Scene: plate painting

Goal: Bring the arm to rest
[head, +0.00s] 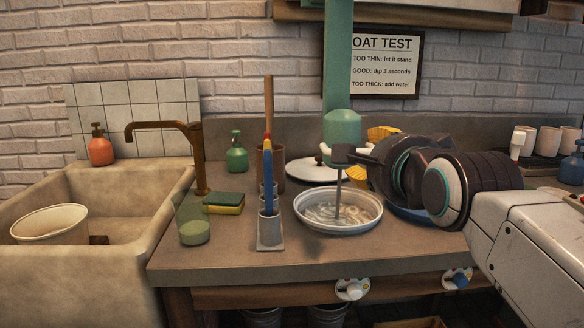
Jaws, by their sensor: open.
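My arm reaches in from the right edge, with its dark wrist over the right part of the worktop (225,262). My gripper (352,157) points left, its fingers just above the white bowl (372,222) and in front of the green column. It is open. A thin dark rod (338,190) stands down into the swirled grey-white liquid in the bowl; its top meets a dark block at the fingertips. I cannot tell whether the fingers touch the block.
The green column (338,60) hangs down behind the bowl. Left of the bowl are a brush holder (269,235), a sponge (224,203) and a green-tinted cup (193,228). A stone sink (130,215) with a brown tap (198,160) is at left. Cups (549,140) stand back right.

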